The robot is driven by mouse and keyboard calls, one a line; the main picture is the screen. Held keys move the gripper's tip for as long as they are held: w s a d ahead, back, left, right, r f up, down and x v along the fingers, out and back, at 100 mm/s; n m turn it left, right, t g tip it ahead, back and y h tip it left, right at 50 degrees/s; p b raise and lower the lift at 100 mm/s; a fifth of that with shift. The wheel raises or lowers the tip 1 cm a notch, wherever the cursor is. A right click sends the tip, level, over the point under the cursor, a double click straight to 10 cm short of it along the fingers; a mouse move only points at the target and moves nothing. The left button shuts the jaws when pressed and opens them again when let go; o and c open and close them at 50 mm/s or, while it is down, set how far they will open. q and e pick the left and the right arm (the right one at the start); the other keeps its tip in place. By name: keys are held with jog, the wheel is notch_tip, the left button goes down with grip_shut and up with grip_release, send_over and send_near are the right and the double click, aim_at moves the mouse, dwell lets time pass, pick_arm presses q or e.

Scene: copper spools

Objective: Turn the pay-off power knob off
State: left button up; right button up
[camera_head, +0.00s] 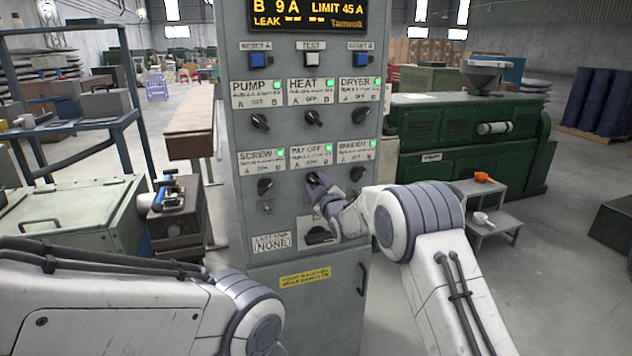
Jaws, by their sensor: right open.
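The grey control cabinet (220,150) stands straight ahead. The black pay-off knob (313,178) is in the middle of its lower row, under the PAY OFF label (311,157) with a lit green lamp. My right gripper (316,187) is open, with its fingers at the pay-off knob and partly covering it. I cannot tell whether the fingers touch the knob, nor which way it points. My left arm crosses the lower left, and its gripper is not in view.
The screw knob (265,186) and another knob (357,173) flank the pay-off knob, with the heat knob (313,118) above. A larger black switch (318,235) sits below. A step stand (488,205) is at right, beside a green machine (460,145).

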jog(key=shift+w, duration=0.15)
grip_shut()
